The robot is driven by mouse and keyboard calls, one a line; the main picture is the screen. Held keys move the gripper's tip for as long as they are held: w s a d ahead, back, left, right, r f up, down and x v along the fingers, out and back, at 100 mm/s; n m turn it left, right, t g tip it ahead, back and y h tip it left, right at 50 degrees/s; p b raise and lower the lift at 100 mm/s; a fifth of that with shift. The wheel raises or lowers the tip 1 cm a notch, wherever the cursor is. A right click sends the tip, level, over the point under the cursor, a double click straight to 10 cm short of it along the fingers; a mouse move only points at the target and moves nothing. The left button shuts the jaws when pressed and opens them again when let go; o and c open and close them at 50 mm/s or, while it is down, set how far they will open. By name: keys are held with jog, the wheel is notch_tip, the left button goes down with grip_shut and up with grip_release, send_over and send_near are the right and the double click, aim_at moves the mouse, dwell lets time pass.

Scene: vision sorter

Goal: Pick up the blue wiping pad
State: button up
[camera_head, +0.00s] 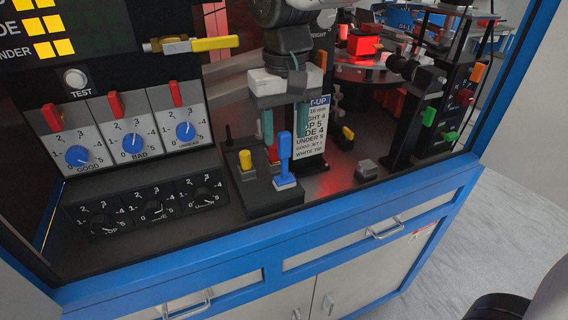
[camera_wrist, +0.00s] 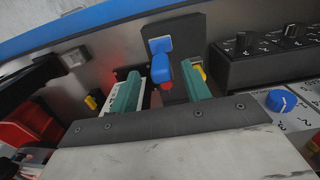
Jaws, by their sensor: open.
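The blue wiping pad (camera_head: 285,182) stands upright on a dark block, with a blue upright handle above its flat base. It also shows in the wrist view (camera_wrist: 161,45), with its handle top toward the camera. My gripper (camera_head: 286,136) points down with two teal fingers apart. In the wrist view my gripper (camera_wrist: 159,68) has one finger on each side of the handle's upper part, with a visible gap. Nothing is held. In the head view the handle partly overlaps the space between the fingers.
A panel with blue dials (camera_head: 132,142) and black knobs stands at left. A white label card (camera_head: 312,140) stands behind. A small grey block (camera_head: 367,167) lies right; the counter between is clear.

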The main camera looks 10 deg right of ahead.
aim_at(284, 161)
jog(key=shift+a+f, duration=0.1)
jog(key=shift+f, duration=1.9)
grip_shut()
jog(key=shift+r, duration=0.15)
